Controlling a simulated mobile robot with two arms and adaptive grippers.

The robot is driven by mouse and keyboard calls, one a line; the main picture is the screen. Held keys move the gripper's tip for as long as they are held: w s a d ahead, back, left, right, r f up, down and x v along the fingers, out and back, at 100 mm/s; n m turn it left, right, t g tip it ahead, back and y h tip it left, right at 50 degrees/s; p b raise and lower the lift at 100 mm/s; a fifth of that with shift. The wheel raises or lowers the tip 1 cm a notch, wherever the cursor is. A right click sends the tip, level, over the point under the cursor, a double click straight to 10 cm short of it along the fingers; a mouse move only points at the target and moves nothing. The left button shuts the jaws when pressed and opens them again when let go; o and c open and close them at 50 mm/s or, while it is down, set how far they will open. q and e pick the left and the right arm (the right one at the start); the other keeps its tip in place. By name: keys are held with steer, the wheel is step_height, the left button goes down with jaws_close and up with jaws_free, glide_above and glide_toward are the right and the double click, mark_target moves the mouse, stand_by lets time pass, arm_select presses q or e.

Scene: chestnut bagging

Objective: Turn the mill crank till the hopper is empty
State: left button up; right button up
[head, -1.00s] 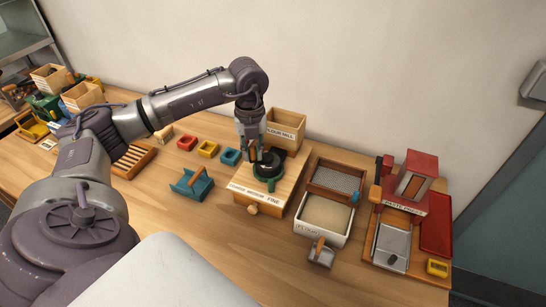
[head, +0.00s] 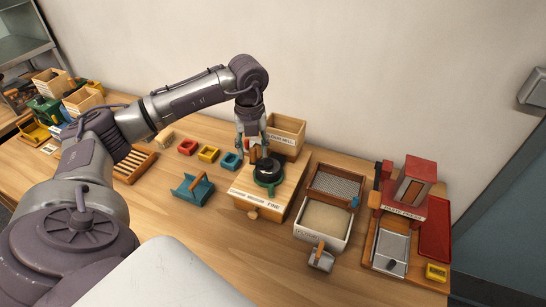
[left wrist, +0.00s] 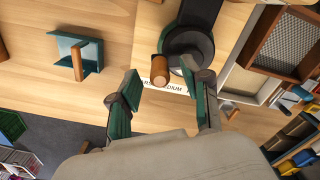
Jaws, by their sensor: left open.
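The wooden mill (head: 262,202) stands on the bench, with its hopper box (head: 287,128) marked as a flour mill behind. A black round crank hub (head: 268,172) with a green ring sits on its top. In the left wrist view the crank's wooden knob (left wrist: 160,70) stands beside the black hub (left wrist: 188,45). My left gripper (head: 252,146) is open above the knob. Its green-padded fingers (left wrist: 160,92) lie either side of the knob's line, and it looks clear of both. The hopper's inside is mostly hidden. My right gripper is not in view.
A teal scoop-like holder (head: 192,188) and small coloured trays (head: 208,152) lie left of the mill. A flour box (head: 322,218) and a red-roofed press (head: 406,190) stand to the right. Bare bench lies in front.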

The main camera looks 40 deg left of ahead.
arm_select(q)
step_height(320, 180, up, 6)
steer(key=p, duration=0.3)
steer(key=shift+f, duration=0.1)
jaws_close()
stand_by(0.5)
